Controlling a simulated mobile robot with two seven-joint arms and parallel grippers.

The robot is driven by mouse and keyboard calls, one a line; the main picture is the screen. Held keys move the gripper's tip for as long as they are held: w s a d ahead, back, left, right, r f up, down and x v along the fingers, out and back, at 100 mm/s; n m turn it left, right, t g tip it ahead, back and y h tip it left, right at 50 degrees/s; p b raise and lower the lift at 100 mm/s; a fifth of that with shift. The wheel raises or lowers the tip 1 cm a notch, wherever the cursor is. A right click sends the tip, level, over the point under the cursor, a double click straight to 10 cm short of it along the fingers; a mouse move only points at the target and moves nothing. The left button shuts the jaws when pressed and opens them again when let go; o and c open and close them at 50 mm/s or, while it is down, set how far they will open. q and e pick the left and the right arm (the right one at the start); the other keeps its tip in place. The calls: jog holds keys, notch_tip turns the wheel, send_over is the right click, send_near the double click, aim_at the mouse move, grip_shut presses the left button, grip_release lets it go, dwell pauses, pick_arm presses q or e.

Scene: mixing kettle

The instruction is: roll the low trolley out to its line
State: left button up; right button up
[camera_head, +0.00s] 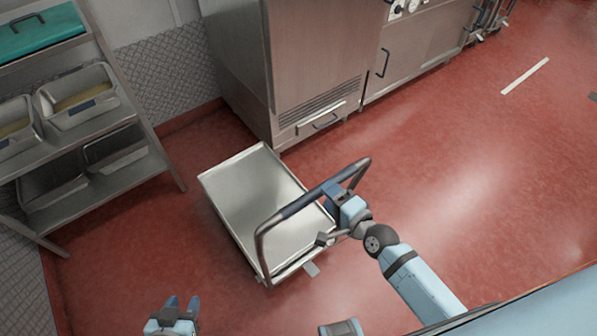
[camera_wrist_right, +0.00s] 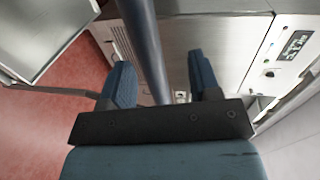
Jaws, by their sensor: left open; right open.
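The low trolley (camera_head: 250,195) stands on the red floor with a flat, bare metal deck. Its dark handle (camera_head: 300,204) rises at the near right side. My right gripper (camera_head: 336,190) is at the handle's bar. In the right wrist view the handle bar (camera_wrist_right: 148,45) runs between the two blue fingers of my right gripper (camera_wrist_right: 162,78), which are apart with gaps on both sides. My left gripper (camera_head: 182,304) is open and empty at the bottom of the head view, apart from the trolley. The trolley's wheels are mostly hidden.
A white line (camera_head: 525,76) marks the floor at the upper right, with clear red floor before it. A steel cabinet (camera_head: 300,60) stands close behind the trolley. A shelf rack (camera_head: 155,150) with several pans stands at the left.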

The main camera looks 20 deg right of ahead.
jog(key=x, duration=1.3)
jog(key=shift+w, duration=0.4)
jog(key=shift+r, duration=0.1)
